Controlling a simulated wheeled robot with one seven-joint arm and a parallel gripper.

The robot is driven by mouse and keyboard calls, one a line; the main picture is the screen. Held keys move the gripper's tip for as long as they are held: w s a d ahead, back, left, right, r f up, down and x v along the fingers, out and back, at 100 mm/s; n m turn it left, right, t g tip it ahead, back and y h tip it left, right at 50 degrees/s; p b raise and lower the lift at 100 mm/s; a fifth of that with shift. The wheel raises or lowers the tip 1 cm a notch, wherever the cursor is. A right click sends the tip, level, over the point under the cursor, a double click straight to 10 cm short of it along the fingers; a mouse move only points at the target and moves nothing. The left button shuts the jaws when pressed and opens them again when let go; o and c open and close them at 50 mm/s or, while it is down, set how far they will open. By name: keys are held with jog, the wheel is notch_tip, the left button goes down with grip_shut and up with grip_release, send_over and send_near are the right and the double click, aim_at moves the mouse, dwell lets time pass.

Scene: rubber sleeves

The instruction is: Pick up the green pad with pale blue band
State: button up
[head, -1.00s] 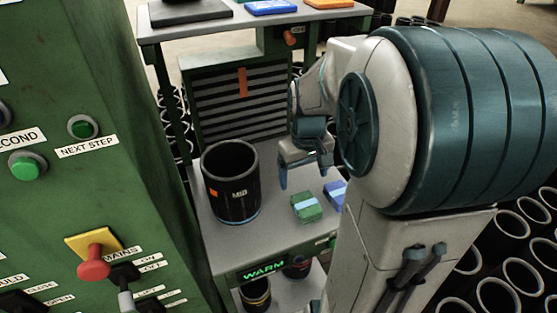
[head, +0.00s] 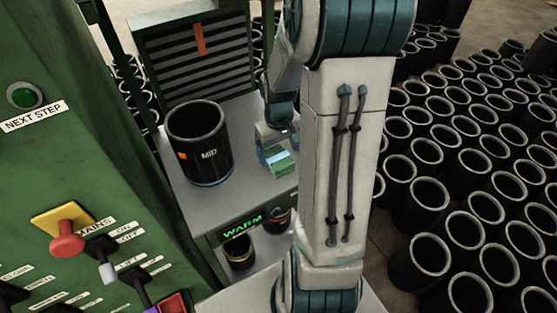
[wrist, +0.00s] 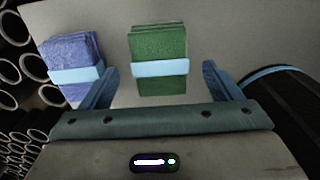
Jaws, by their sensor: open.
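The green pad with pale blue band (wrist: 160,48) lies on the grey shelf in the wrist view, ahead of my gripper (wrist: 165,85) and between the lines of its two fingers. The fingers are open, one on each side, with nothing between them but the pad's near end. In the head view the green pad (head: 282,164) shows just below my gripper (head: 275,148), whose fingers partly cover it. A blue pad with a pale band (wrist: 75,62) lies left of the green one in the wrist view, close to the left finger. My arm hides it in the head view.
A black MID sleeve (head: 199,145) stands upright on the shelf (head: 190,197), left of the pad. Its dark side shows at the right of the wrist view (wrist: 290,92). A green control panel (head: 50,150) stands at the left. Many black sleeves (head: 480,190) fill the floor at right.

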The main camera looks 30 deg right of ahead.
aim_at(278, 157)
notch_tip(278, 157, down, 4)
jog(key=shift+w, duration=0.15)
jog(key=c, duration=1.1)
jog(key=shift+r, duration=0.1)
jog(key=shift+r, duration=0.5)
jog(key=r, duration=0.2)
jog(key=s+r, duration=0.1)
jog(key=shift+s+r, duration=0.1)
jog(key=shift+r, duration=0.3)
jog(key=shift+s+d+r, duration=0.1)
jog(key=shift+s+r, duration=0.9)
jog(key=shift+s, duration=0.75)
jog(key=shift+s+a+r, duration=0.1)
jog(key=shift+s+r, duration=0.95)
jog(key=shift+s, duration=0.7)
jog(key=shift+s+d+r, duration=0.1)
jog(key=shift+s+r, duration=0.9)
jog(key=shift+s, duration=0.75)
